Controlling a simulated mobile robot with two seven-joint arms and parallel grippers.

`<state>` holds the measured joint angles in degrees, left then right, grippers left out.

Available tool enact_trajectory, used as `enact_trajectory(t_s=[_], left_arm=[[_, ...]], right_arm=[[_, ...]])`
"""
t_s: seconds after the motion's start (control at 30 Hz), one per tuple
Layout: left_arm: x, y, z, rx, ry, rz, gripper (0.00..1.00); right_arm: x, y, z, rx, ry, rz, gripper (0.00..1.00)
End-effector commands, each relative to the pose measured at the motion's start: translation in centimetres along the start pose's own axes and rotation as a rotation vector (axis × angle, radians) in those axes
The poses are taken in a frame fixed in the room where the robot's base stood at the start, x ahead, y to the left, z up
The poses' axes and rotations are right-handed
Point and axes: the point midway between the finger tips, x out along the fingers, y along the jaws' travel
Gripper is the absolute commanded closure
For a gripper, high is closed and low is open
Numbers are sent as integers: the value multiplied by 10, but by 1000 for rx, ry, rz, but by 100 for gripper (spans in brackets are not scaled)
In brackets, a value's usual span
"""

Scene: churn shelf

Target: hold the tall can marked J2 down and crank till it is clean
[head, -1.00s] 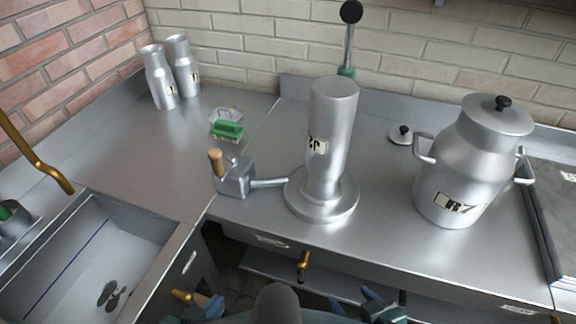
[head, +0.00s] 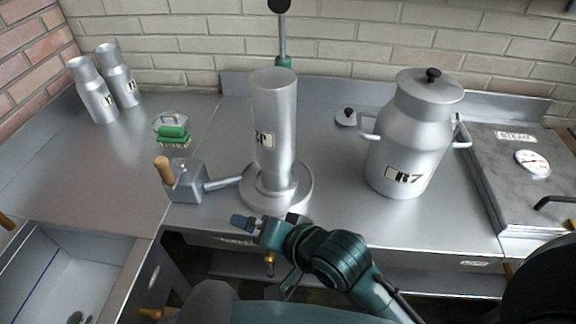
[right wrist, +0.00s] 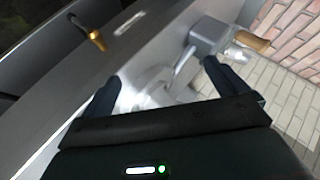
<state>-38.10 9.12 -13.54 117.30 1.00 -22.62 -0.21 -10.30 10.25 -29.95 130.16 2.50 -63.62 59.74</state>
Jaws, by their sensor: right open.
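The tall silver can (head: 273,120) stands upright on a round metal base (head: 303,190) in the head view. Its label is partly turned away and looks upside down; I cannot read it surely. A grey crank box (head: 187,183) with a wooden handle (head: 164,169) stands left of it, joined by a pipe to the base. My right gripper (head: 268,221) is open and empty at the counter's front edge, just in front of the base. The right wrist view shows its two spread fingers (right wrist: 162,88) with the crank box (right wrist: 208,36) beyond. My left gripper is not in view.
A large lidded can marked R7 (head: 408,140) stands right of the tall can. A small lid (head: 346,118), a green brush (head: 173,136) and two smaller cans (head: 97,100) are farther back. A sink (head: 75,285) is at lower left, a steam unit (head: 500,165) at right.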

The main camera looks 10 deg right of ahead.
Motion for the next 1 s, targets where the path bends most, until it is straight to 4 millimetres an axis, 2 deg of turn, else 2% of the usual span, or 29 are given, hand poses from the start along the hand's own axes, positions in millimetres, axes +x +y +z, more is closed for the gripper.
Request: enact_trajectory(t_s=[0.17, 0.3, 0.4, 0.6, 0.73, 0.87, 1.0], left_arm=[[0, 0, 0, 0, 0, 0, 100], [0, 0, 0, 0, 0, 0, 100], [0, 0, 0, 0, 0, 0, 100], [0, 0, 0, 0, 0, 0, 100], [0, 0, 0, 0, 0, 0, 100], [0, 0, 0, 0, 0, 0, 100], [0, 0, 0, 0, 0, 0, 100]], right_arm=[[-3, 3, -43, -216, 266, 62, 2], [-15, -6, -74, -402, 475, 99, 2], [-26, -16, -90, -527, 603, 122, 2], [-44, -34, -107, -710, 777, 149, 2], [-49, -40, -111, -764, 827, 156, 2], [-45, -44, -118, -778, 842, 158, 2], [-32, -47, -133, -778, 843, 159, 2]])
